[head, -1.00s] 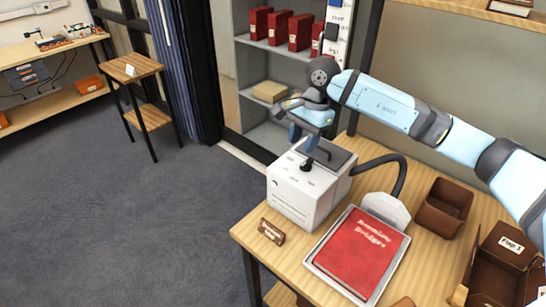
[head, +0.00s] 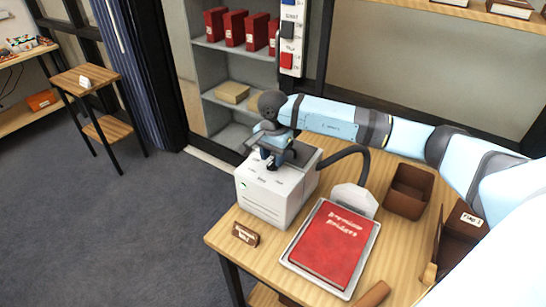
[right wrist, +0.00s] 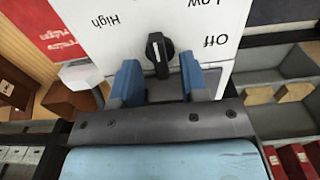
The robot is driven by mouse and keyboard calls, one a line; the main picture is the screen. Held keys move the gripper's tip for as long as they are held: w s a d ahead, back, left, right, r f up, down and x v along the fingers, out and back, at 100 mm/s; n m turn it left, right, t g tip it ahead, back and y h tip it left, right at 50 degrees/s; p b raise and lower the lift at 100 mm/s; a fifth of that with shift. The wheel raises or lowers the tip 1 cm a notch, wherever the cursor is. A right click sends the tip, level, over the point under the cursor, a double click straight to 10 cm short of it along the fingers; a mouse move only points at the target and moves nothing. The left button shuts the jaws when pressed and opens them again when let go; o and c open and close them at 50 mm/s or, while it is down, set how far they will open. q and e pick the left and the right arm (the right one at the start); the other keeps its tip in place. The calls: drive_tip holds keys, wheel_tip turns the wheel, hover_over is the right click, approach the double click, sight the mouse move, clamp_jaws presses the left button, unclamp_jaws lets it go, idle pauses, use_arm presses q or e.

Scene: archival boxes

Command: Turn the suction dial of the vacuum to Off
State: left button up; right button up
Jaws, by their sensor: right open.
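The vacuum is a white box (head: 262,207) with a grey top panel and a dark hose, standing on the wooden table. Its suction dial (right wrist: 160,55) is a black knob with a white pointer mark. In the right wrist view the mark points up, between the High label (right wrist: 103,20) and the Low label (right wrist: 205,3), away from the Off label (right wrist: 215,41). My right gripper (right wrist: 162,80) is open, with one blue finger on each side of the dial; contact is not visible. In the head view my right gripper (head: 274,161) is over the vacuum's top. My left gripper is not in view.
A red book (head: 332,244) lies in a pale tray right of the vacuum. A brown open box (head: 408,192) stands farther right. Shelves with red binders (head: 235,28) stand behind.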

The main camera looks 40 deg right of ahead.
drive_tip(key=shift+f, duration=0.65)
clamp_jaws()
